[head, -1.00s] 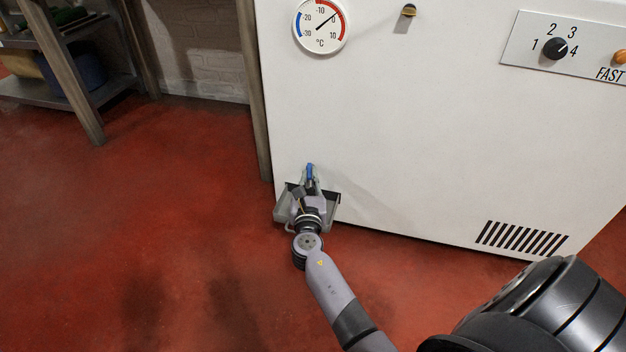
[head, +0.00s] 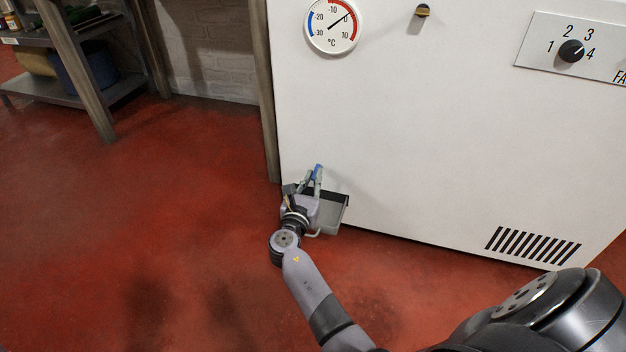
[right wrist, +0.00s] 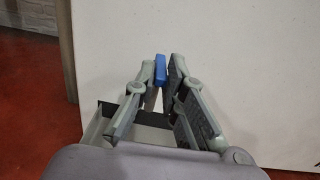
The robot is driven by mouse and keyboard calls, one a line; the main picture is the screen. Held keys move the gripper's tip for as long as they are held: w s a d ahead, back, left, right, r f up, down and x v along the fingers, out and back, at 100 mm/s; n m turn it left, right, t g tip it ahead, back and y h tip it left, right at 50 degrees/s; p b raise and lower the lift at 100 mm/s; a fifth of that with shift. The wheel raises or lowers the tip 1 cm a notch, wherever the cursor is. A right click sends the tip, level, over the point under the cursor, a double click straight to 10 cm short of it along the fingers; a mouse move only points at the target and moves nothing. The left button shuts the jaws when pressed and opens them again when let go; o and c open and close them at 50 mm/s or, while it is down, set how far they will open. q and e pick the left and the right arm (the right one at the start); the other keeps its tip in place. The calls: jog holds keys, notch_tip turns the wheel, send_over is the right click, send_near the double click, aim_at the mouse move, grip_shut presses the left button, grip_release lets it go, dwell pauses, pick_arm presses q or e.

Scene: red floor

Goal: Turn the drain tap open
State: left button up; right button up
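The drain tap's blue handle (head: 318,171) shows low on the white freezer's front, near its left edge, and leans with its top to the right. My right gripper (head: 312,180) reaches it from below. In the right wrist view the blue handle (right wrist: 160,68) stands between the fingertips of the right gripper (right wrist: 162,72), which are closed in on both its sides. The tap's body is hidden by the fingers. My left gripper is not in view.
A grey tray (head: 333,215) sits under the tap, partly behind my gripper. The white freezer (head: 420,130) carries a dial thermometer (head: 332,26), a knob (head: 571,51) and a vent (head: 532,245). A shelf unit (head: 110,90) stands at left. Red floor (head: 150,220) is clear.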

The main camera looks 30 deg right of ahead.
jog(key=o, duration=0.4)
jog(key=shift+s+d, duration=0.1)
